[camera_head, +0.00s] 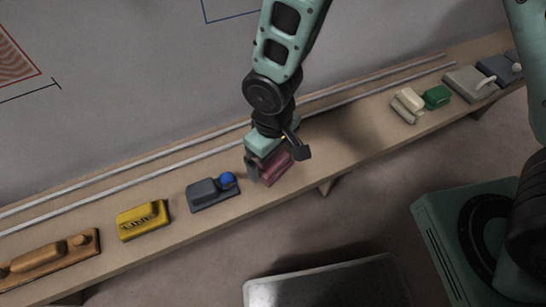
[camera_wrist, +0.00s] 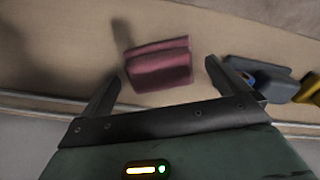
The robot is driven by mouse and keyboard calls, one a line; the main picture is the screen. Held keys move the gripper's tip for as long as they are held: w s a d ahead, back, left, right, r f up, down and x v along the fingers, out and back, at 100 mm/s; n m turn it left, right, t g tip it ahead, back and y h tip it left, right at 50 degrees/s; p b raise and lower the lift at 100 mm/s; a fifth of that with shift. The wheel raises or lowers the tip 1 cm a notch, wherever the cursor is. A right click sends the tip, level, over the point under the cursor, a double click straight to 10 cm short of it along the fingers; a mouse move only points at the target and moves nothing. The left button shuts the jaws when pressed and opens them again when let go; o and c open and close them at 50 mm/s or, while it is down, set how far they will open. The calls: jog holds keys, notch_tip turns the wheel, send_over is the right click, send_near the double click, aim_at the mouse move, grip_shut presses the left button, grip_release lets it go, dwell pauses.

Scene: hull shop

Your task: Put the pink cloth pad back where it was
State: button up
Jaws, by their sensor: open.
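The pink cloth pad (camera_head: 274,169) sits on the wooden shelf, just below my gripper (camera_head: 276,160) in the head view. In the wrist view the pad (camera_wrist: 159,65) is a dark pink folded block lying between and just beyond the two fingertips. My gripper (camera_wrist: 160,72) is open, with a finger to each side of the pad. A gap shows between the pad and each finger in that view. The gripper hides part of the pad in the head view. I cannot tell whether the pad is touched.
The long shelf (camera_head: 330,178) holds a grey tool with a blue knob (camera_head: 212,191), a yellow block (camera_head: 143,220) and a wooden plane (camera_head: 48,257) to the left. Cream (camera_head: 407,105) and green (camera_head: 437,97) blocks and grey tools (camera_head: 470,84) stand to the right. Shelf between is bare.

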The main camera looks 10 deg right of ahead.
aim_at(273, 159)
notch_tip(273, 159, up, 8)
jog(key=shift+r+p, duration=0.25)
jog(key=shift+p, duration=0.5)
jog(key=s+d+r, duration=0.8)
jog(key=s+r, duration=0.3)
jog(key=r, duration=0.1)
jog(key=shift+s+r+y, duration=0.15)
jog(key=shift+r+y, duration=0.15)
jog(key=shift+r, duration=0.1)
jog(key=shift+d, duration=0.1)
notch_tip(273, 159, up, 15)
jog(key=p, duration=1.5)
jog(key=shift+r, duration=0.1)
